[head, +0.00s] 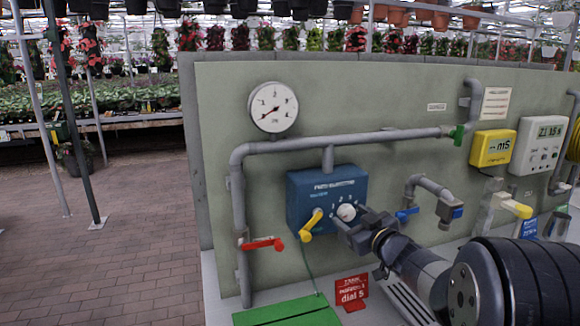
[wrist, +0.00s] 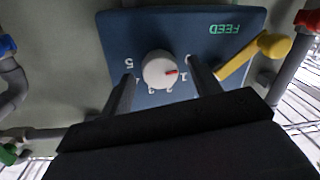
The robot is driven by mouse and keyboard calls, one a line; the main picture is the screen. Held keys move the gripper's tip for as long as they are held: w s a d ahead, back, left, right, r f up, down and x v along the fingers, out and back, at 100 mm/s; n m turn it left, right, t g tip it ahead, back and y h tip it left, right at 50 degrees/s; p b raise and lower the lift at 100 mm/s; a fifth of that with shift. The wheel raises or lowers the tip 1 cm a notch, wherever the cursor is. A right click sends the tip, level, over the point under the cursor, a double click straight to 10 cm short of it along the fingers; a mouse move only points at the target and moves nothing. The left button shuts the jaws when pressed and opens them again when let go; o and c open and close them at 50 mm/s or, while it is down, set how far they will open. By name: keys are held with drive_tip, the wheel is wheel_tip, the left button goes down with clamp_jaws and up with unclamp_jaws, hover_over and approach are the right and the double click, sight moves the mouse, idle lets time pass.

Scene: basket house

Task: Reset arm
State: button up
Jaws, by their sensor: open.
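My gripper (wrist: 162,95) is open in the wrist view, its two dark fingers on either side of a round white dial knob (wrist: 161,69) with a red mark. The knob is on a blue control box (wrist: 190,30) marked FEED. I cannot tell whether the fingers touch the knob. In the head view my arm comes from the lower right, and my gripper (head: 352,222) is at the front of the blue box (head: 325,182), by the white knob (head: 346,212).
A yellow lever (head: 311,224) is on the box, left of the knob. A red valve handle (head: 263,244), grey pipes (head: 330,140), a blue-handled tap (head: 407,214) and a red sign (head: 351,291) are close by. A gauge (head: 273,107) is above. Open brick floor (head: 140,230) lies to the left.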

drive_tip(key=shift+m+p, duration=0.3)
drive_tip(key=shift+m, duration=0.8)
